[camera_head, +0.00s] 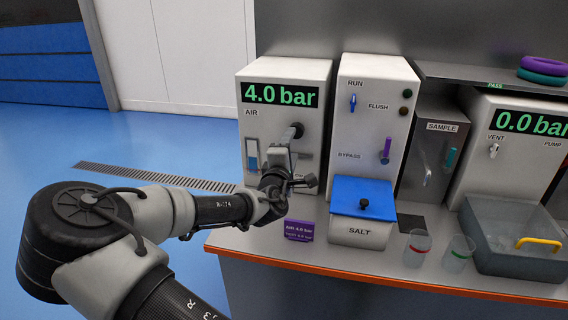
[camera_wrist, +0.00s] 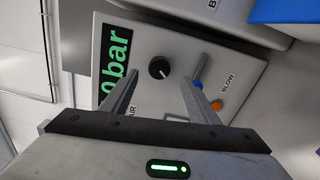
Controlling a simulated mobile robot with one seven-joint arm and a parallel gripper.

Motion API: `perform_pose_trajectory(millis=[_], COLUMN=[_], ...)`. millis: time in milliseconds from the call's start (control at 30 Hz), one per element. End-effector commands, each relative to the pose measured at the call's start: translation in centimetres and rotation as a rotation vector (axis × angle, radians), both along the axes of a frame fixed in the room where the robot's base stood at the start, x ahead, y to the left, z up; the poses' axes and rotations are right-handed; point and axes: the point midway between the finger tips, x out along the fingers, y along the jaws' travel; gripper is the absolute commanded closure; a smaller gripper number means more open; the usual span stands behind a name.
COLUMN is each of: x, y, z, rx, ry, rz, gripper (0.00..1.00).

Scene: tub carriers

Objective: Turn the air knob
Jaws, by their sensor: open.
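The air knob (camera_wrist: 159,68) is a small round black knob with a white mark, on the front of the white AIR box (camera_head: 318,84). The box's green display (camera_head: 280,95) reads 4.0 bar. In the wrist view the knob lies just beyond and between the fingertips, with no finger seen touching it. My gripper (camera_wrist: 160,82) is open and empty, its two fingers pointing at the panel. In the head view my gripper (camera_head: 285,152) is in front of the AIR box and hides part of its lower front.
A blue-collared lever (camera_wrist: 198,72) and an orange button (camera_wrist: 216,104) sit close beside one finger. A purple card (camera_head: 299,230) reading AIR 4.0 bar stands below. The RUN box (camera_head: 376,75) and blue-lidded SALT tub (camera_head: 362,215) are at the right. Floor at left is clear.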

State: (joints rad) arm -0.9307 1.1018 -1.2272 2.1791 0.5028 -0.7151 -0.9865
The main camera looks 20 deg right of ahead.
Motion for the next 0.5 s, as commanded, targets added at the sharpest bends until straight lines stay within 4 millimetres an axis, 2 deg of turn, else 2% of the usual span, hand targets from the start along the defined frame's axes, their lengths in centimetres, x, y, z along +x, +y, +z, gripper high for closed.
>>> perform_pose_trajectory(millis=[33,200,333,500], x=[-1.1,-4.5,-6.5,-8.0], y=[1.0,3.2,4.5,5.5], z=[0.1,0.1,0.1,0.1], rx=[-0.001,-0.001,-0.001,0.000], ry=[0.001,0.000,0.000,-0.001], rz=[0.004,0.003,0.003,0.002], gripper=[0.45,0.45,0.45,0.45])
